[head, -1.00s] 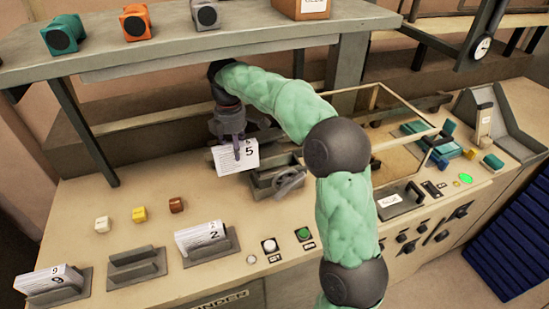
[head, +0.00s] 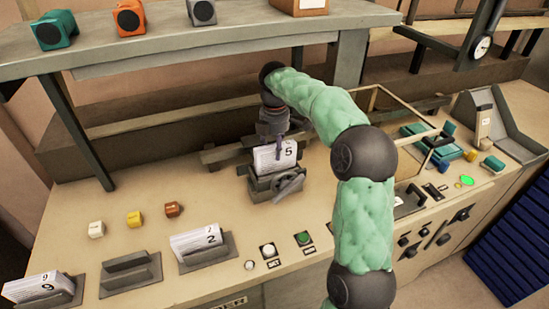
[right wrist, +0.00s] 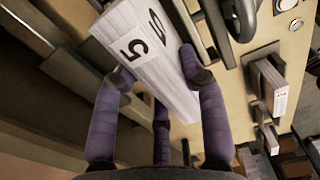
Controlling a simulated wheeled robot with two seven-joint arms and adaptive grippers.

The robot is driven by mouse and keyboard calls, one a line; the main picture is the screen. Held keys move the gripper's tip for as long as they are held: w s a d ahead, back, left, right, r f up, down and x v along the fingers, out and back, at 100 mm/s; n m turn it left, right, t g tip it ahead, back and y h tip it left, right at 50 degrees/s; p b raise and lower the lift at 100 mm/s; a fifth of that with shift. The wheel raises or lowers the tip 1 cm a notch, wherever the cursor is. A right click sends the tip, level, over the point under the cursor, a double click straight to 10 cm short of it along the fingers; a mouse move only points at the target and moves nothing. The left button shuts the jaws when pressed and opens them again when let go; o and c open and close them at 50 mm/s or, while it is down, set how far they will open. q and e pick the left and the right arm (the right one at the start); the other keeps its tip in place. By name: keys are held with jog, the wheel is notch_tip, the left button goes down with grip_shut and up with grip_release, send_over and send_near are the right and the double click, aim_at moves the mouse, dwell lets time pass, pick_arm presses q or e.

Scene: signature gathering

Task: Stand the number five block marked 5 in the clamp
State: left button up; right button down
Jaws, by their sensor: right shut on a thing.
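The number five block (head: 275,157) is a white block of stacked sheets marked 5. It is upright at the clamp (head: 277,184), a grey metal vise with a crank handle in front. The block's lower edge meets the clamp's jaws in the head view; how deep it sits is hidden. My right gripper (head: 279,141) is shut on the block from above and behind. In the right wrist view the block (right wrist: 150,58) lies between the purple fingers (right wrist: 157,68), with its 5 labels showing. My left gripper is in neither current view.
A block marked 2 (head: 199,242) and one marked 9 (head: 40,286) stand in holders at the front left. An empty holder (head: 130,273) is between them. Small cubes, buttons and a glass-framed case (head: 385,125) surround the clamp. A shelf (head: 200,43) runs above.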

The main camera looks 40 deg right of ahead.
aim_at(274, 156)
jog(key=shift+f+b, duration=0.4)
jog(key=shift+f, duration=1.35)
jog(key=shift+f, duration=0.1)
jog(key=c, duration=0.7)
grip_release()
jog(key=shift+f, duration=0.1)
notch_tip(274, 156, up, 8)
jog(key=shift+f+p, duration=0.1)
jog(key=shift+p, duration=0.95)
